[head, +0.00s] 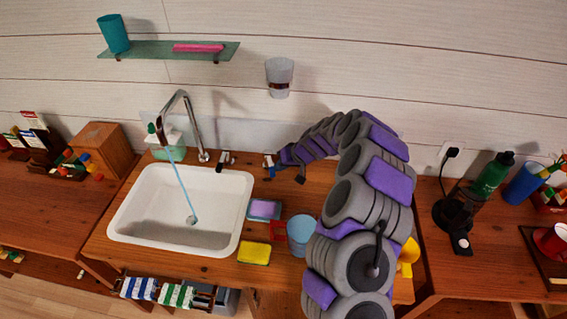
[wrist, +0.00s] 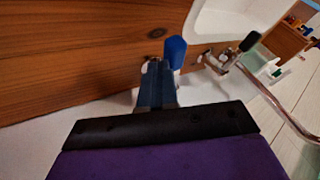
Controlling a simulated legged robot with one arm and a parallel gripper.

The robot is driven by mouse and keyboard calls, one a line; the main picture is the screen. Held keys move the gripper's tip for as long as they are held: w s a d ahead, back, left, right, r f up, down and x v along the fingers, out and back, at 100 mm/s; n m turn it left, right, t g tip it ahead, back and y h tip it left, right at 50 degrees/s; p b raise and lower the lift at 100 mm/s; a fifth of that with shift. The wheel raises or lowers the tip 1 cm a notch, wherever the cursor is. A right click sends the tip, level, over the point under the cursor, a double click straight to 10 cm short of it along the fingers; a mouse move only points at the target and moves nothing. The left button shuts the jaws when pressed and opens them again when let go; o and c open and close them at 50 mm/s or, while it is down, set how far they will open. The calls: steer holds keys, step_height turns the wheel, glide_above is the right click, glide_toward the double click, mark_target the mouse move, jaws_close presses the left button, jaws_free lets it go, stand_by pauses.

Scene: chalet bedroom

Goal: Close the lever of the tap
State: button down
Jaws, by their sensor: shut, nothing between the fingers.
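The chrome tap (head: 183,100) stands behind the white sink (head: 249,185), and a blue water stream (head: 178,180) runs from its spout to the drain. Its black-ended lever (head: 225,160) is right of the spout's base; the lever also shows in the wrist view (wrist: 248,42), with the chrome spout (wrist: 285,115) beyond it. My gripper (head: 272,165) is right of the lever, apart from it, low near the counter and wall. In the wrist view my gripper (wrist: 160,75) is shut and empty. I cannot tell whether the bright blue piece (wrist: 175,52) beside its tips is part of it.
A soap bottle (head: 167,142) stands behind the sink. A pink-topped sponge (head: 264,209), a yellow sponge (head: 254,253) and a blue mug (head: 301,232) are on the counter right of the sink. A glass (head: 279,75) hangs on the wall above my gripper.

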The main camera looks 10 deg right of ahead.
mark_target(270, 169)
steer(key=shift+s+a+m+t+h+p, duration=0.15)
steer(key=shift+a+m+t+h+p, duration=0.15)
steer(key=shift+a+m, duration=0.25)
steer(key=shift+s+a+m+t+h+p, duration=0.15)
steer(key=shift+a+m+t+h, duration=0.15)
steer(key=shift+a+m, duration=0.25)
steer(key=shift+a, duration=0.4)
steer(key=shift+f, duration=0.1)
